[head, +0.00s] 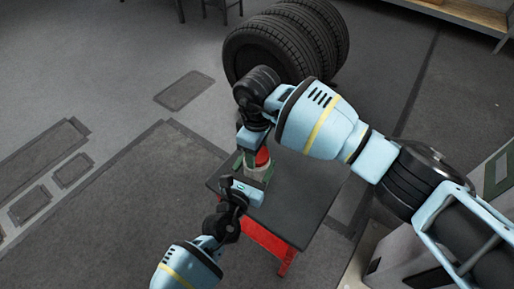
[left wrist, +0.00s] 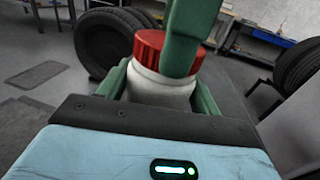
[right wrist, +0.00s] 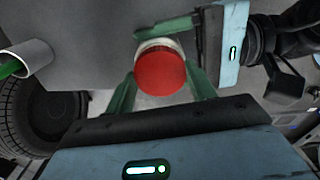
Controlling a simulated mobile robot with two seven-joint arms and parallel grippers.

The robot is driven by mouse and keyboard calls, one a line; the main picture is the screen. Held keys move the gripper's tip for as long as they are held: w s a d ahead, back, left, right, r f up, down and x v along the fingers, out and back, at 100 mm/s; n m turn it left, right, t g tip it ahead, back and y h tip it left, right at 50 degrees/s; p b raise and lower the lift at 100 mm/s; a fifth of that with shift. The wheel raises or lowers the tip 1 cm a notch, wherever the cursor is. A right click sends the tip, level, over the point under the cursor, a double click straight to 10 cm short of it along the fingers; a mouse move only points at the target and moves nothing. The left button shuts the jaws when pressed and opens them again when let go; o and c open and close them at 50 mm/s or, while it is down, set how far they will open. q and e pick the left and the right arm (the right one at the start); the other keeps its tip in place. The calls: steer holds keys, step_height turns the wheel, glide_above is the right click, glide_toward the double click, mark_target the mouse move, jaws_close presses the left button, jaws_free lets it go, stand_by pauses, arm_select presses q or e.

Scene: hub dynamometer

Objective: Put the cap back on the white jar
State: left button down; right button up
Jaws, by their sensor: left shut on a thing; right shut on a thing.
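The white jar (left wrist: 160,88) is upright between the green fingers of my left gripper (left wrist: 160,90), which is shut on it. The red cap (left wrist: 148,47) is at the jar's mouth, with no clear gap below it; I cannot tell whether it is fully seated. My right gripper (right wrist: 162,85) is shut on the red cap (right wrist: 160,74) from above, one finger on each side. One right finger crosses in front of the cap in the left wrist view. In the head view the red cap (head: 262,157) shows between both grippers, above the table.
The small dark-topped table (head: 305,195) with a red frame (head: 268,240) is below the grippers; its right part is bare. Stacked tyres (head: 285,42) stand behind it. A white tube-like thing with a green piece (right wrist: 28,58) is at the left of the right wrist view.

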steer(key=o, duration=1)
steer(key=shift+c, duration=0.2)
steer(key=shift+r, duration=0.1)
steer(key=shift+r, duration=2.2)
steer(key=shift+c, duration=0.4)
